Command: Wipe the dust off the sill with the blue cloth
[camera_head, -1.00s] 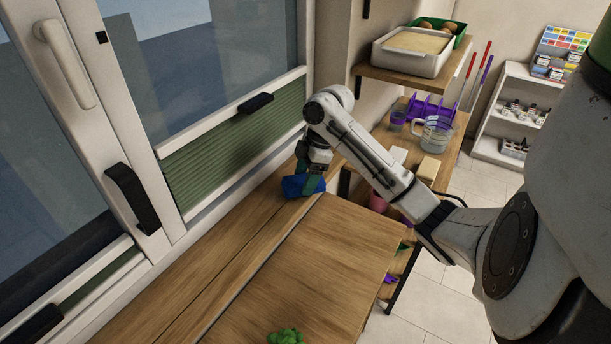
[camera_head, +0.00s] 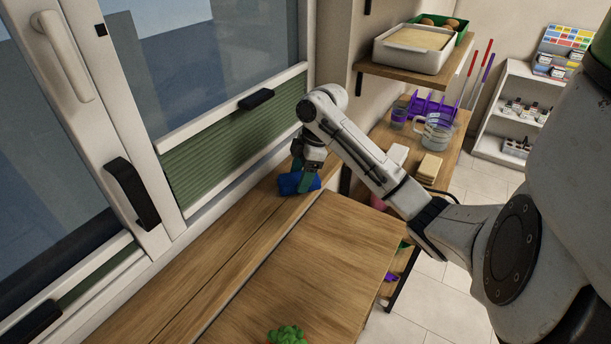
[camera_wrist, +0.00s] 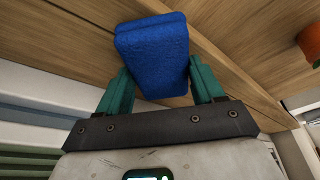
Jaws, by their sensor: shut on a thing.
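The blue cloth (camera_head: 296,184) is a folded pad at the far end of the wooden sill (camera_head: 205,255), below the window. It also shows in the wrist view (camera_wrist: 152,52), between the two green fingers. My gripper (camera_head: 305,178) is shut on the cloth and holds it down at the sill; whether it presses on the wood I cannot tell. My gripper also shows in the wrist view (camera_wrist: 160,85). No dust can be made out on the sill in either view.
A wooden table (camera_head: 320,265) stands beside the sill, with a green leafy thing (camera_head: 286,335) at its near edge. The window frame with a black handle (camera_head: 132,193) borders the sill. Shelves at right hold a white tray (camera_head: 412,58) and a glass jug (camera_head: 436,130).

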